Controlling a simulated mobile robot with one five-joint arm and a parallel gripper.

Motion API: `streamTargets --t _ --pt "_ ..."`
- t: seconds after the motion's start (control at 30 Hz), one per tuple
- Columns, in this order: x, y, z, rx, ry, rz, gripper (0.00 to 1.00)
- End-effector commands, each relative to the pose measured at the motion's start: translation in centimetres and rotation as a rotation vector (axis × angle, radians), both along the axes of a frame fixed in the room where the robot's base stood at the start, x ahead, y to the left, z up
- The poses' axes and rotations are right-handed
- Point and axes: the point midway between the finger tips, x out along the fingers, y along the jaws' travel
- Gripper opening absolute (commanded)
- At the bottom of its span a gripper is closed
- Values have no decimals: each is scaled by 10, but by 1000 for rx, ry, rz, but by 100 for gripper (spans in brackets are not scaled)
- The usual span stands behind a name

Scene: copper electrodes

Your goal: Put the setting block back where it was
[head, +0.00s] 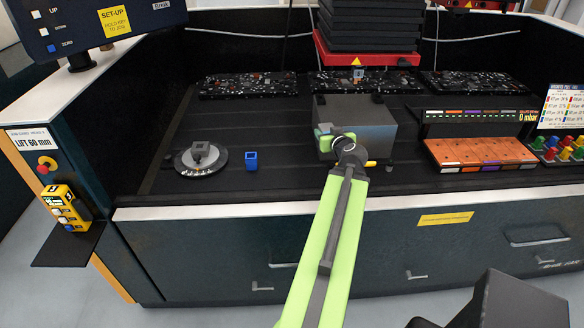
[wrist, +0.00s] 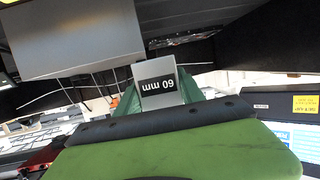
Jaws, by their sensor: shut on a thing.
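The setting block (wrist: 158,84) is a grey block with a black label, "60 mm", upside down in the wrist view. My gripper (wrist: 155,98) is shut on it, with green fingers on either side. How the gripper stands to the box in depth is unclear.
A round metal plate (head: 181,169) with a small grey block (head: 201,152) on it sits at the left of the black bench (head: 280,178). A blue cup (head: 251,160) stands beside it. An orange-topped rack (head: 480,152) and coloured pieces (head: 560,147) are at right. A red-based press (head: 368,55) hangs behind.

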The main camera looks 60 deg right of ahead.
Motion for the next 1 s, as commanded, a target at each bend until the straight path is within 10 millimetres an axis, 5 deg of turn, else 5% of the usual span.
streamTargets --t 0.33,0.73,1.0 --pt "28 -37 -74 6 0 159 0" --pt "44 -42 -90 0 -2 229 0" --pt "98 -33 -128 0 -1 229 0"
